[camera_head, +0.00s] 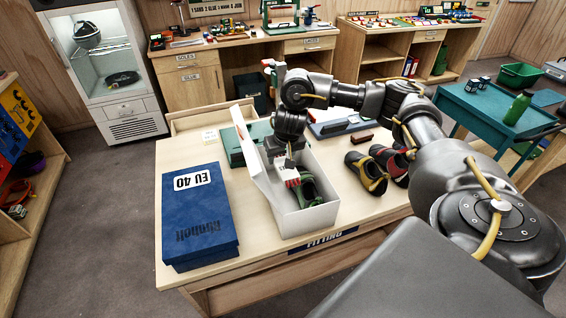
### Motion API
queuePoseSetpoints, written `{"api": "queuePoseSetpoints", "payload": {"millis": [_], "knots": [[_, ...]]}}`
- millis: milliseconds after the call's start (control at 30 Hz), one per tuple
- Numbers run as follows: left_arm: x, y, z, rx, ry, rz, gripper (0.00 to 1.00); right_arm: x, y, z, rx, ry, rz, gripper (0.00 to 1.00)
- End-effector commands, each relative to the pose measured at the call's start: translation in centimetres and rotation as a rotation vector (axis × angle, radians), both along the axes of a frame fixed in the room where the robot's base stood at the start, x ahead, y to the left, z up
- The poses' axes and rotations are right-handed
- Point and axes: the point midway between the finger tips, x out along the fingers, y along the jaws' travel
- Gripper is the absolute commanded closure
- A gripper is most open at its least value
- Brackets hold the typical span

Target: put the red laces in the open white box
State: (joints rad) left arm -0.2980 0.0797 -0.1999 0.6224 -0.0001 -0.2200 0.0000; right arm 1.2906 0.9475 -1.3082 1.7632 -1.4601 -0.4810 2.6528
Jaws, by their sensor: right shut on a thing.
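The open white box (300,222) stands on the wooden table, its lid raised on the left side. A green and dark shoe (308,192) shows inside it. My right gripper (286,172) points down over the left part of the box opening. It is shut on the small red laces (292,183), which show with some white at its fingertips. I cannot tell whether the laces touch the shoe or the box. My left gripper is out of view.
A closed blue box (200,225) marked EU 40 lies left of the white box. A green box (240,145) stands behind. A yellow-and-black shoe (367,172) and a red-and-black shoe (392,165) stand to the right. My right arm crosses above the table's right side.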

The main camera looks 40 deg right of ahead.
Motion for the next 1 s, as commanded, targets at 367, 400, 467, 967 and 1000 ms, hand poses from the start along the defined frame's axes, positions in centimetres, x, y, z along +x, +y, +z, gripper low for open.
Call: {"api": "queuePoseSetpoints", "payload": {"millis": [367, 400, 467, 967, 1000], "knots": [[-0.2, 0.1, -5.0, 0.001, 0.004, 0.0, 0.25, 5.4, -3.9, -6.4, 0.003, 0.002, -0.001, 0.72], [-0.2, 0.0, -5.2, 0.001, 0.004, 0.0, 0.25, 5.6, -4.0, -6.6, 0.003, 0.0, -0.001, 0.72], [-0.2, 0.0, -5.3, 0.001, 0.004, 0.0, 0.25, 5.8, -4.2, -6.7, 0.001, 0.001, 0.0, 0.72], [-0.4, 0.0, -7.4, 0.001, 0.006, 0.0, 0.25, 6.4, -4.6, -10.4, 0.002, 0.0, 0.002, 0.72], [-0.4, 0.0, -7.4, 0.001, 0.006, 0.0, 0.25, 6.4, -4.6, -10.4, 0.001, 0.001, 0.002, 0.72]]}}
